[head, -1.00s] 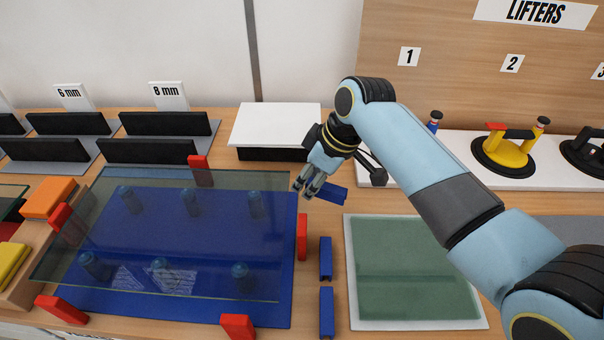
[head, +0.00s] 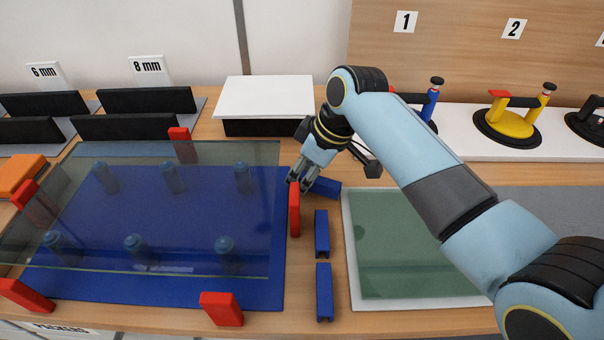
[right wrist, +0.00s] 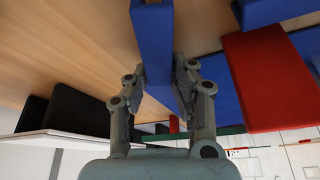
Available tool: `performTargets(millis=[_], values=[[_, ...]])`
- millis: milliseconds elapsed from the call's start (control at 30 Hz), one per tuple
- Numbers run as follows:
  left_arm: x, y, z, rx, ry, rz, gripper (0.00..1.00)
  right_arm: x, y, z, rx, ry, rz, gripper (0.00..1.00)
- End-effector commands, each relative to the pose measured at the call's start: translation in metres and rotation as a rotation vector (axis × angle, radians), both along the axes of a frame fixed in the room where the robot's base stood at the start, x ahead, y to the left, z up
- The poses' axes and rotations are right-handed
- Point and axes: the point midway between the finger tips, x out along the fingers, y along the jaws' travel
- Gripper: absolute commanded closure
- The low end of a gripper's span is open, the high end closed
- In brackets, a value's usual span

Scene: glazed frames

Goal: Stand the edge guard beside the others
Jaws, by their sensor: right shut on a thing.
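My right gripper (head: 301,183) is shut on a blue edge guard (head: 326,187). The guard points to the right from the fingers in the head view. In the right wrist view the guard (right wrist: 152,40) lies between the two fingers (right wrist: 155,85). Two other blue edge guards, one farther (head: 321,233) and one nearer (head: 324,292), stand in a line on the bench, right of the blue mat (head: 265,290). The held guard is just beyond the farther one and turned across their line. I cannot tell whether it touches the bench. My left gripper is out of view.
A glass pane (head: 110,215) lies over dark posts on the mat. Red blocks stand around it, one (head: 294,209) close to the gripper. A greenish pane on a white-edged board (head: 420,240) lies right. A white-topped box (head: 265,92) stands behind. Blue and yellow lifters (head: 512,122) stand back right.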

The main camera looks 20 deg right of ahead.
Motion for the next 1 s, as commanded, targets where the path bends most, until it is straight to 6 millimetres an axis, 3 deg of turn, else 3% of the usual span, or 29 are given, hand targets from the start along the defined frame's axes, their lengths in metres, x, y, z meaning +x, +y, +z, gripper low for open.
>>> performTargets(millis=[533, 567, 733, 1000], values=[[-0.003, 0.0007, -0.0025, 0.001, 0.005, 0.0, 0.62, 0.0003, 0.0, -0.0056, 0.0, -0.001, 0.0, 1.0], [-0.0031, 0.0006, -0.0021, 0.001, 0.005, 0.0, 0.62, 0.0003, 0.0, -0.0051, 0.0, -0.001, 0.0, 0.75], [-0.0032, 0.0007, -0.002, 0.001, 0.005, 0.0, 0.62, 0.0002, 0.0, -0.0049, 0.001, -0.001, 0.0, 0.52], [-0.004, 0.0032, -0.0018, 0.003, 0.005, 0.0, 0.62, 0.0, -0.0001, -0.0044, 0.001, -0.001, 0.0, 0.51]])
